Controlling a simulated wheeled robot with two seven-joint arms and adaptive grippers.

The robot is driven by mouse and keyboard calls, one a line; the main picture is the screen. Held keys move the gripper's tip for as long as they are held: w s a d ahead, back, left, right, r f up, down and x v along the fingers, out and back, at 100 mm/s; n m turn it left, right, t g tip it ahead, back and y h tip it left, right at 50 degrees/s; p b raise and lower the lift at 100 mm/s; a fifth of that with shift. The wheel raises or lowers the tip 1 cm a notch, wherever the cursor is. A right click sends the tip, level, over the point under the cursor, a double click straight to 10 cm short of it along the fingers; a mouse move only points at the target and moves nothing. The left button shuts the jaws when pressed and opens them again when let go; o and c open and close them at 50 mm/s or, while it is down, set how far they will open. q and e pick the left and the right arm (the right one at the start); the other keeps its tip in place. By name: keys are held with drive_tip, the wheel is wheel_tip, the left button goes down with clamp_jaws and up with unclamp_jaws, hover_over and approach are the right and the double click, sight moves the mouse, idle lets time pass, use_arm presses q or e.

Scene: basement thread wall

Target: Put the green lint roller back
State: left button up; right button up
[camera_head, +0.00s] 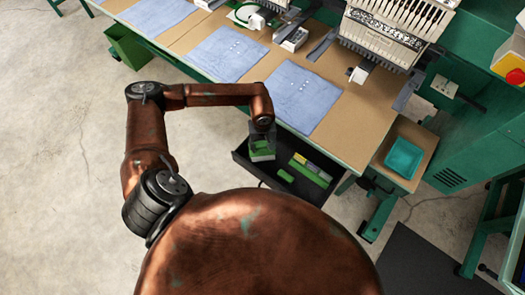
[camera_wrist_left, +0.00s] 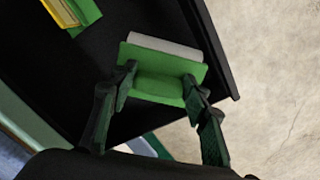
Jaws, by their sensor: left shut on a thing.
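The green lint roller (camera_wrist_left: 162,75) has a green body and a pale grey-white roll along its far side in the left wrist view. My left gripper (camera_wrist_left: 160,88) is shut on it, with one finger at each end of the green body. In the head view, my left gripper (camera_head: 261,151) is over the left part of an open black drawer (camera_head: 242,160) under the table, with green showing between its fingers. I cannot tell whether the roller touches the drawer floor. My right gripper is not in view.
The drawer also holds a green box (camera_head: 311,172) with yellow and grey items and a small green piece (camera_head: 286,175). The table (camera_head: 345,140) with blue cloths (camera_head: 290,96) and embroidery machines overhangs the drawer's back. A teal tray (camera_head: 403,158) stands at the right.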

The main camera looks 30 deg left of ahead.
sight(262, 150)
use_arm(q)
drive_tip(key=shift+f, duration=2.15)
drive_tip(key=shift+f, duration=0.1)
drive_tip(key=shift+f+b, duration=0.15)
drive_tip(key=shift+b, duration=0.2)
drive_tip(key=o, duration=1)
wheel_tip(262, 150, up, 12)
drive_tip(key=shift+f+p, duration=0.25)
drive_tip(key=shift+p, duration=0.4)
drive_tip(key=shift+r, duration=0.55)
